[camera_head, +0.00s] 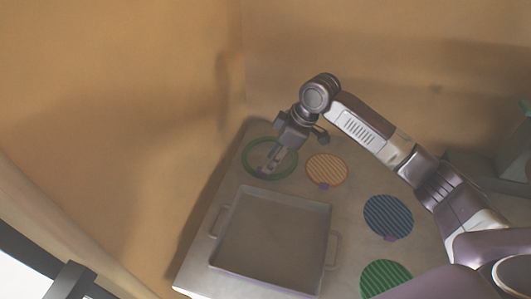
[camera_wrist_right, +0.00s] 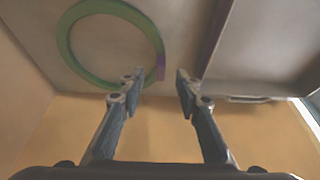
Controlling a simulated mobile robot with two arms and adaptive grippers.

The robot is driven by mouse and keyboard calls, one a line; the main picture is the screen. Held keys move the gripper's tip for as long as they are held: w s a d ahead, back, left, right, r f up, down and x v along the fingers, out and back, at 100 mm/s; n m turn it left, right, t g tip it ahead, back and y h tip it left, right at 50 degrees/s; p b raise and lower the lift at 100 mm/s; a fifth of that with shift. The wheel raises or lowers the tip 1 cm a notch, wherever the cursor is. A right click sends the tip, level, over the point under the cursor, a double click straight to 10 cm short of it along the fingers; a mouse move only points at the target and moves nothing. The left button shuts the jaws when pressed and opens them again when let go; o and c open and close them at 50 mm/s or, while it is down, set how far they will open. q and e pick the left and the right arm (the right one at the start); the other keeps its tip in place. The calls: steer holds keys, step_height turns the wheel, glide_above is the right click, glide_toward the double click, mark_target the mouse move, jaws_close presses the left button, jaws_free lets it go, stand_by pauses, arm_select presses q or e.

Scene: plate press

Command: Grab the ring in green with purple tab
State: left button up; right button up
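The green ring with a purple tab lies flat at the far left corner of the table; its rim (camera_head: 247,164) shows in the head view and again in the wrist view (camera_wrist_right: 66,38). Its purple tab (camera_wrist_right: 161,66) is on the rim side closest to the fingers. My right gripper (camera_head: 267,168) reaches down over the ring and hides part of it. In the wrist view the right gripper (camera_wrist_right: 160,77) is open, with its two fingertips apart and the tab between or just beyond them. Contact cannot be told. My left gripper is not in view.
A grey square tray (camera_head: 270,238) with side handles stands in front of the ring. An orange striped disc (camera_head: 326,168), a blue striped disc (camera_head: 387,216) and a green striped disc (camera_head: 384,277) lie to the right on the table (camera_head: 345,225). Tan walls rise behind.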

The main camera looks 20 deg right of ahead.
mark_target(258, 174)
steer(key=shift+s+a+f, duration=0.1)
steer(key=shift+a+f, duration=0.05)
steer(key=shift+f, duration=0.3)
steer(key=p+x, duration=0.1)
steer(key=x, duration=0.2)
steer(key=shift+f, duration=0.4)
steer(key=shift+w+a+f, duration=0.1)
steer(key=shift+w+f, duration=0.1)
steer(key=shift+f, duration=0.4)
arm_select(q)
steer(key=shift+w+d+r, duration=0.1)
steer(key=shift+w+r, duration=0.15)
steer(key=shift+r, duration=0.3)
arm_select(e)
jaws_close()
